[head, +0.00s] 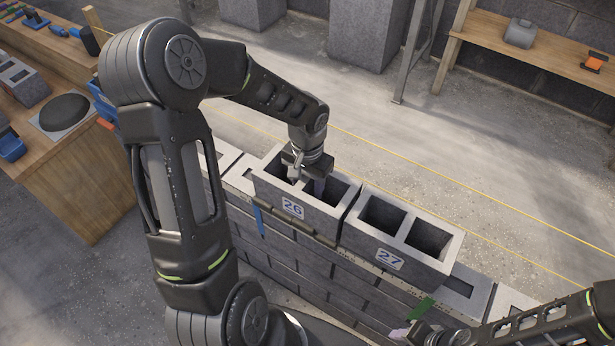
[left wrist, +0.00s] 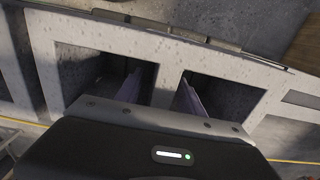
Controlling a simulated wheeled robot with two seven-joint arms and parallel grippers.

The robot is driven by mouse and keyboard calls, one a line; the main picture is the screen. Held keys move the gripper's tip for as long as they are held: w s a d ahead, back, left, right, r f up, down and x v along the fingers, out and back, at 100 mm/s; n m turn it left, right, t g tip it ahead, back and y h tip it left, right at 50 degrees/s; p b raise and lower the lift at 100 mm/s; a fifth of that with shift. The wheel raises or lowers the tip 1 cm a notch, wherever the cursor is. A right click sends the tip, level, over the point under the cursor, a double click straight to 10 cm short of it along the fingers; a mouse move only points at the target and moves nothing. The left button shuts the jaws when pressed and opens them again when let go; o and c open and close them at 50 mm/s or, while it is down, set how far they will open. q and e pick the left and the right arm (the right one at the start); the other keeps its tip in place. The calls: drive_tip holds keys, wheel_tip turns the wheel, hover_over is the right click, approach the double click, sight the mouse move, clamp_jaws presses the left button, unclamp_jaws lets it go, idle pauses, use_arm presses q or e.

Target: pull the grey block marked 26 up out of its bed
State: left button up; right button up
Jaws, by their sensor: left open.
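The grey block marked 26 (head: 268,192) is a hollow block with two square openings, sitting on top of a low block wall. Its white label with blue digits faces me. My left gripper (head: 306,182) is over the middle of this block, pointing down. In the left wrist view the block (left wrist: 100,37) lies below the gripper (left wrist: 160,88), with one finger at each opening and the middle web between them. The fingers stand apart. Their lower ends are partly hidden, and I cannot tell whether they touch the web. My right gripper (head: 408,333) is at the bottom right, away from the block.
A similar block marked 27 (head: 362,241) sits close on the right of block 26. The wall (head: 300,257) runs under both. A wooden workbench (head: 75,190) stands at left, and a wooden shelf (head: 545,57) at the back right.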

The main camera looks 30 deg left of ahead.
use_arm(q)
drive_tip(key=shift+f, duration=0.5)
drive_tip(key=shift+c, duration=0.2)
clamp_jaws()
idle(0.8)
drive_tip(key=c, duration=0.5)
unclamp_jaws()
drive_tip(key=shift+c, duration=0.2)
clamp_jaws()
drive_tip(key=shift+w+r+p, duration=0.1)
drive_tip(key=shift+r+p, duration=1.05)
drive_tip(key=shift+r, duration=0.55)
idle(1.0)
